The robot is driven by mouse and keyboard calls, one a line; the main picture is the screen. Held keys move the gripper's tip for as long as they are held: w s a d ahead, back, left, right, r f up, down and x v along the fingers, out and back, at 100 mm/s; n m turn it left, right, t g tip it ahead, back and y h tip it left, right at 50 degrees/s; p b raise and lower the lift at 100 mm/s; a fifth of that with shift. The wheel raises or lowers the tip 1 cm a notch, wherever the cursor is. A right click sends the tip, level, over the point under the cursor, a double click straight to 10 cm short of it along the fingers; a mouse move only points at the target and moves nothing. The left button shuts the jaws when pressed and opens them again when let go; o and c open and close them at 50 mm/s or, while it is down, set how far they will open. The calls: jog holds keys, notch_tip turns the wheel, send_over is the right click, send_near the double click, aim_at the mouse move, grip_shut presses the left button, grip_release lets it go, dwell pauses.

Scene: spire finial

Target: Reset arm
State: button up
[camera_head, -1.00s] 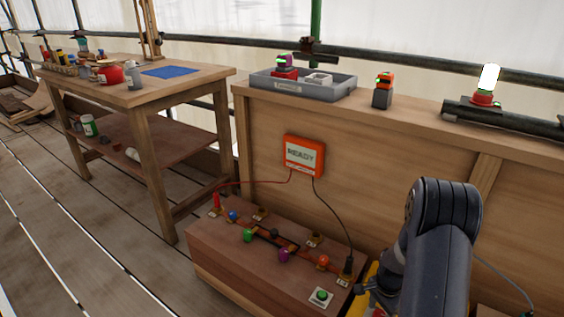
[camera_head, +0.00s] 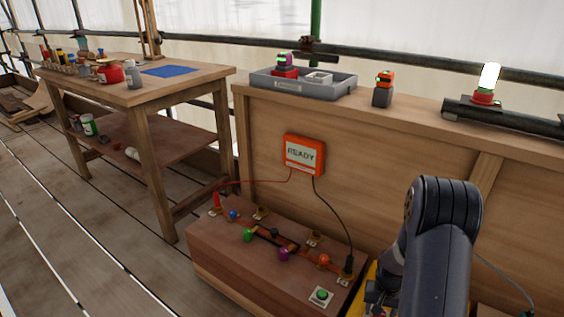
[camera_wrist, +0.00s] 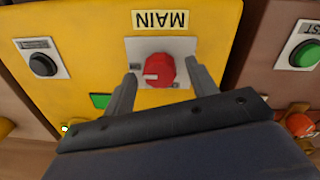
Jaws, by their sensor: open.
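My arm fills the lower right of the head view, and part of my gripper (camera_head: 376,296) shows at its lower left edge. In the wrist view my gripper (camera_wrist: 160,88) is open, with its two fingers apart. A red rotary knob (camera_wrist: 159,71) on a pale plate appears between the fingertips. It is on a yellow panel (camera_wrist: 90,22) labelled MAIN, seen upside down. I cannot tell whether the fingers touch the knob.
A black button (camera_wrist: 43,64) is left of the knob, and a green button (camera_wrist: 306,55) is at the right. The brown box (camera_head: 220,262) carries coloured knobs. An orange READY display (camera_head: 304,155) hangs above. A workbench (camera_head: 205,78) stands at the left, with open floor before it.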

jog(key=n, duration=0.4)
jog(key=shift+a+r+p, duration=0.15)
jog(key=shift+r+p, duration=0.75)
jog(key=shift+r, duration=1.5)
jog(key=shift+s+a, duration=0.1)
